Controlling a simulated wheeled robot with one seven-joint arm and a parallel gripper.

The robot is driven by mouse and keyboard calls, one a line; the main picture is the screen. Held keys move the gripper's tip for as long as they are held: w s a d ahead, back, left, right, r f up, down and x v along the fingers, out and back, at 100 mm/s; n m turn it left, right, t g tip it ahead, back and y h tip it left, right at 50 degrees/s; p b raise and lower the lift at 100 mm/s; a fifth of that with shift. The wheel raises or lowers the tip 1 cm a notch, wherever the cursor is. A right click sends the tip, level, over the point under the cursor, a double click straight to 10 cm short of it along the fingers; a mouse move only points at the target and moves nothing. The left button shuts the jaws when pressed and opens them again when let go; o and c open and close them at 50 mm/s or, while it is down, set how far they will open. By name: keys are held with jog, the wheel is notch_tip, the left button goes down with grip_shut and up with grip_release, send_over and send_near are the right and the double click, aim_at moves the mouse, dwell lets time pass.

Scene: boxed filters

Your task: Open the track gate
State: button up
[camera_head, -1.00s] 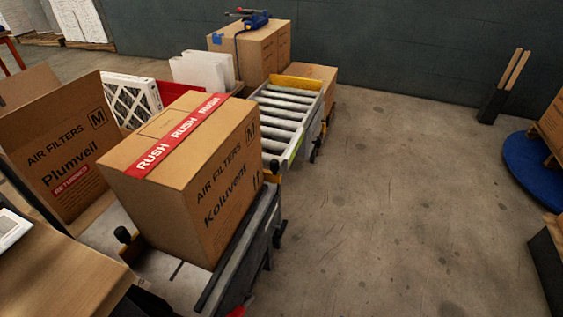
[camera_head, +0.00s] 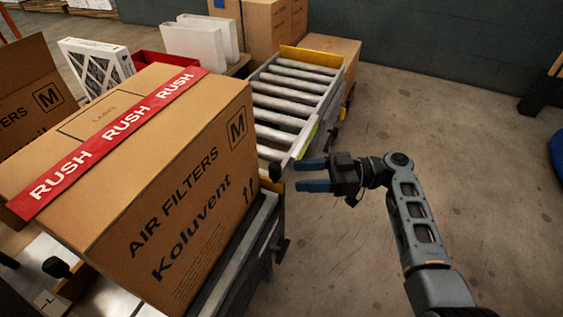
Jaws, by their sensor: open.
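The roller track (camera_head: 290,103) runs away from the large "Koluvent" box (camera_head: 180,195), with a yellow end piece (camera_head: 310,57) at its far end. A black knob (camera_head: 275,172) stands at the near end of the track, between the rollers and the box. I cannot tell for sure which part is the gate; the track's near end is partly hidden by the box. My gripper (camera_head: 298,175) is open and empty, its two blue fingers pointing left. In the picture the fingertips are just right of the knob, seemingly apart from it.
The box with a red RUSH band sits on the near track section, whose dark side rail (camera_head: 235,255) faces the aisle. Another black knob (camera_head: 56,267) is at lower left. White filters (camera_head: 195,42) and a red bin (camera_head: 150,72) stand behind. The floor (camera_head: 420,130) at right is clear.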

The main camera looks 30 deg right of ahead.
aim_at(275, 171)
jog(key=shift+n, duration=0.3)
jog(key=x, duration=0.4)
jog(key=r+x, duration=0.1)
jog(key=x, duration=0.2)
jog(key=shift+w+d, duration=0.1)
jog(key=shift+w, duration=0.35)
jog(key=shift+c, duration=0.3)
grip_shut()
